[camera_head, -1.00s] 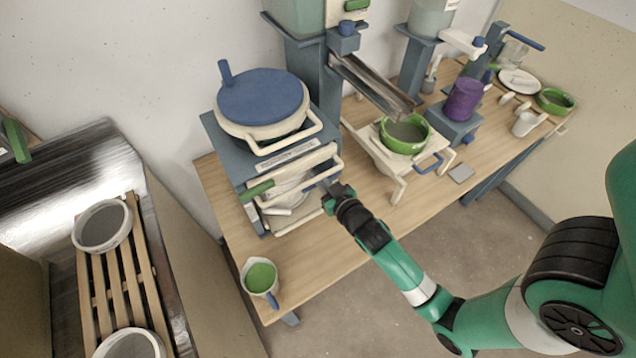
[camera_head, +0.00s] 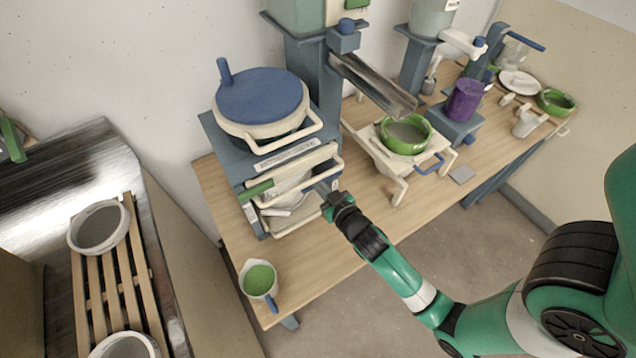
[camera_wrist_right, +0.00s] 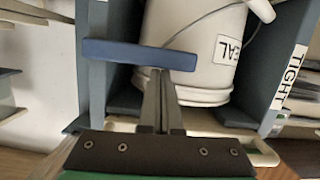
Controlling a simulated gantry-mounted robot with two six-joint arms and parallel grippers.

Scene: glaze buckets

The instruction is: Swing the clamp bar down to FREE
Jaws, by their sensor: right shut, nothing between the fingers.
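In the right wrist view a flat blue bar (camera_wrist_right: 138,55) lies across the tips of my right gripper (camera_wrist_right: 160,80), in front of a white bucket (camera_wrist_right: 205,45) with a partly seen label. A TIGHT label (camera_wrist_right: 293,75) is on the blue-grey frame to the right. No FREE label is readable. In the head view my right gripper (camera_head: 322,188) is at the front of the blue-grey cabinet (camera_head: 230,160), beside its cream bars. Its fingers are shut and empty. Whether the fingertips touch the blue bar cannot be told. My left gripper is not in view.
A blue-lidded pot (camera_head: 262,100) stands on the cabinet. A green-filled jug (camera_head: 259,281) stands at the table's near left corner. A green bowl (camera_head: 405,135) sits on a cream stand, with a purple container (camera_head: 464,100) further right. The floor in front is clear.

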